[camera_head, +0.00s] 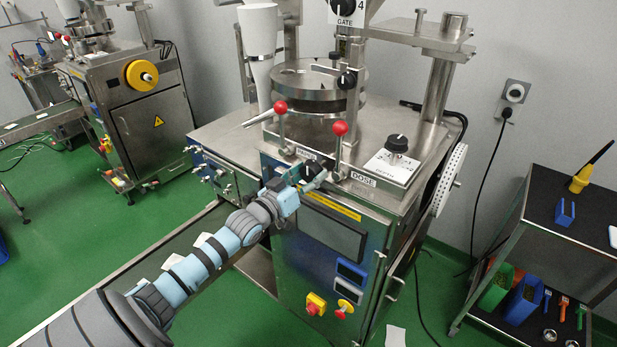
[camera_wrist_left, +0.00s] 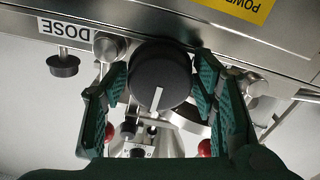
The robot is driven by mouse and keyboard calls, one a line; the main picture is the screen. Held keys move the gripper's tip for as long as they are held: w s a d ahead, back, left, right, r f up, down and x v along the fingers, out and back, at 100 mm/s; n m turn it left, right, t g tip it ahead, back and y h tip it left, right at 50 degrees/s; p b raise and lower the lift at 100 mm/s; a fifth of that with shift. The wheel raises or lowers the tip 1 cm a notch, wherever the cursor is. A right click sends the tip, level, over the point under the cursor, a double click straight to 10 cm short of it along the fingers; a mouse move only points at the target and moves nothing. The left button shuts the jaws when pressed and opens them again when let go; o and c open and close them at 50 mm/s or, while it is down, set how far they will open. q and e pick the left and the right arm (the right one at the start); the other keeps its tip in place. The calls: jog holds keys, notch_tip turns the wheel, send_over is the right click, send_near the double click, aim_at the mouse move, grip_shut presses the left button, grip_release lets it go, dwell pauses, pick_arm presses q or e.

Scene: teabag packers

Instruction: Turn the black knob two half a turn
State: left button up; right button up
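A round black knob (camera_wrist_left: 160,78) with a white pointer line sits between the two green finger pads of my left gripper (camera_wrist_left: 160,92) in the wrist view. The fingers stand on either side of it, apparently with narrow gaps, so the gripper looks open around it. In the head view my left gripper (camera_head: 313,182) is at the machine's upper front edge, left of the DOSE label (camera_head: 363,179), and partly covers this knob. Other black knobs are on the white dial plate (camera_head: 397,143), on the turret's front (camera_head: 347,80) and by the GATE label (camera_head: 345,5). No knob number is readable. My right gripper is out of view.
Two red-balled levers (camera_head: 340,128) (camera_head: 281,107) rise just behind my left gripper. Below it are a dark screen (camera_head: 333,228) and a red button (camera_head: 316,304) on the machine front. A dark shelf cart (camera_head: 575,235) stands at the right.

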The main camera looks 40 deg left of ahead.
pick_arm(q)
jog(key=c, duration=0.7)
jog(key=shift+o, duration=0.2)
